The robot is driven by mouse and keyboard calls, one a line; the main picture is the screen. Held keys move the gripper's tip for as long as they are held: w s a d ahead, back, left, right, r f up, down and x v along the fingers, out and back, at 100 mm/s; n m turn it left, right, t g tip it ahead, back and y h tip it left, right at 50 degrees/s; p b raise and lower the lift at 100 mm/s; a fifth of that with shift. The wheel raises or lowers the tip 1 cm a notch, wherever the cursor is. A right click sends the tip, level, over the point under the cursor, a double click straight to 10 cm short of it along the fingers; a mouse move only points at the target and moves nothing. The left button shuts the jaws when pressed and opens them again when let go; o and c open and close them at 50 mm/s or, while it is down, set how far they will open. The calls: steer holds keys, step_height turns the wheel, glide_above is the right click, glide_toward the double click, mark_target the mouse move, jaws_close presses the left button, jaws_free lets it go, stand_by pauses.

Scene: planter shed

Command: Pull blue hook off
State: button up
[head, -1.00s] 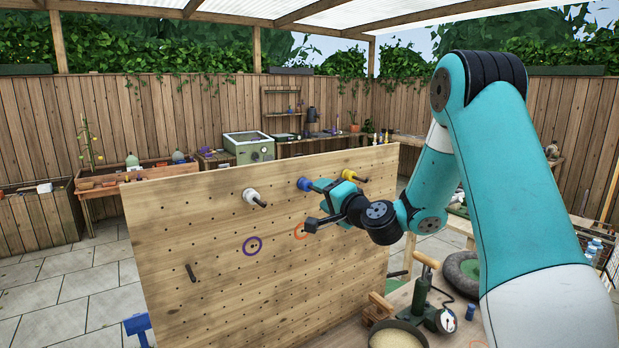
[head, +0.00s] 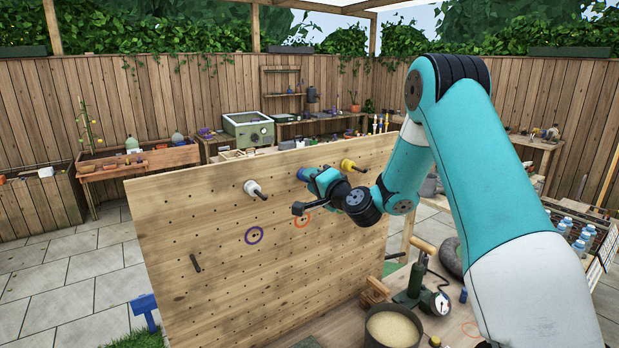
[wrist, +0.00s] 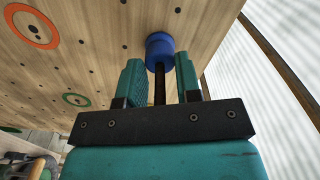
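The blue hook (wrist: 160,46) is a blue round collar with a dark rod, fixed on the wooden pegboard (head: 190,220). In the head view the blue hook (head: 302,174) sits near the board's top edge, partly hidden by my gripper (head: 312,182). In the wrist view my gripper (wrist: 158,82) is open, its two teal fingers on either side of the dark rod. A gap shows between the rod and each finger. The fingertips are close to the blue collar.
A white hook (head: 252,188) is to the left and a yellow hook (head: 348,164) to the right. A purple ring (head: 254,235) and an orange ring (head: 302,220) mark the board. A pot (head: 393,328) and a green pump (head: 412,285) stand at lower right.

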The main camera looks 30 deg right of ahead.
steer(key=o, duration=0.3)
steer(key=c, duration=0.4)
steer(key=shift+c, duration=0.2)
steer(key=shift+s, duration=0.1)
steer(key=shift+s+b, duration=0.25)
steer(key=shift+b, duration=0.25)
steer(key=shift+s, duration=0.25)
steer(key=shift+s+f+b, duration=0.15)
steer(key=shift+s+b, duration=0.65)
steer(key=shift+b, duration=0.4)
steer(key=shift+s+b, duration=1.05)
steer(key=shift+s, duration=0.25)
